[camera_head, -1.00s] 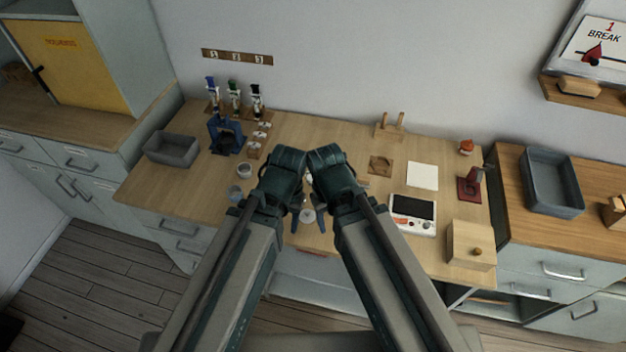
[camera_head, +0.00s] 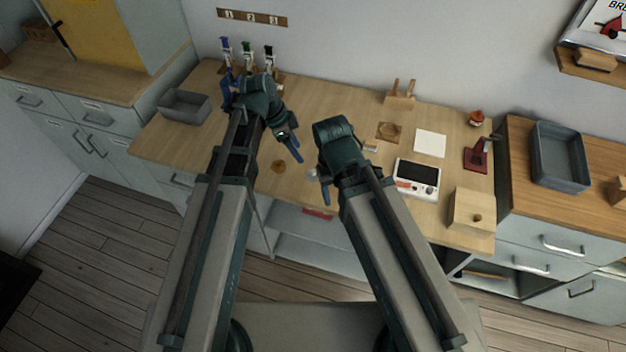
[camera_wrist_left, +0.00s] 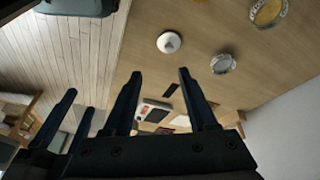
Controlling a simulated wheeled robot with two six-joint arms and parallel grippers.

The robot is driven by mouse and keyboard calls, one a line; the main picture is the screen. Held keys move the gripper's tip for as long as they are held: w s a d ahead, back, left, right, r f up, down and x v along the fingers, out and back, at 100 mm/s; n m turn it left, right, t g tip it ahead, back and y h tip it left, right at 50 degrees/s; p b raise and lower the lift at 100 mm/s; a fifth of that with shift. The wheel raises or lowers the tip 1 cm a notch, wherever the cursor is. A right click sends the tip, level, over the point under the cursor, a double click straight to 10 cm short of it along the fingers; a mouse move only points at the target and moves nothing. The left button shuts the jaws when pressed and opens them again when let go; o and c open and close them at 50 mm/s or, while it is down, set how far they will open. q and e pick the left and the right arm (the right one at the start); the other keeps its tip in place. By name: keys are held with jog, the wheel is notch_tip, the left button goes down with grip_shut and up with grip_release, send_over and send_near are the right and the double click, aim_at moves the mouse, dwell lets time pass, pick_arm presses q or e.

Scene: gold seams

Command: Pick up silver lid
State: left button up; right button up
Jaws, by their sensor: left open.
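My left gripper (camera_head: 291,146) is above the wooden table, left of my right gripper. In the left wrist view its jaws (camera_wrist_left: 160,73) are apart, with nothing held between them. A pale, round, knobbed disc, which looks like the silver lid (camera_wrist_left: 169,42), lies on the table beyond the fingers. A pale round spot beside my right gripper may be the same lid (camera_head: 312,174). My right gripper (camera_head: 325,190) points down near the table's front edge; its jaw opening is not clear.
A glassy cup (camera_wrist_left: 223,63) and a gold-rimmed round piece (camera_wrist_left: 268,12) are near the lid. In the head view a gold piece (camera_head: 278,167) lies between the arms. A grey bin (camera_head: 185,106), a white device (camera_head: 417,178) and a wooden box (camera_head: 471,211) stand around.

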pick_arm(q)
jog(key=w+m, duration=0.1)
jog(key=b, duration=0.8)
send_over(313, 171)
jog(key=a, duration=0.2)
jog(key=shift+h, duration=0.3)
jog(key=f, duration=0.7)
jog(key=shift+s+a+f, duration=0.15)
jog(key=shift+s, duration=0.15)
jog(key=shift+d+f, duration=0.2)
jog(key=shift+f, duration=0.05)
jog(key=b+x, duration=0.4)
jog(key=shift+w+a+f+b, duration=0.25)
jog(key=shift+a+f+b, duration=0.05)
jog(key=shift+f, duration=0.1)
jog(key=shift+d+f+b, duration=0.2)
jog(key=shift+f+b, duration=0.1)
jog(key=shift+r, duration=0.1)
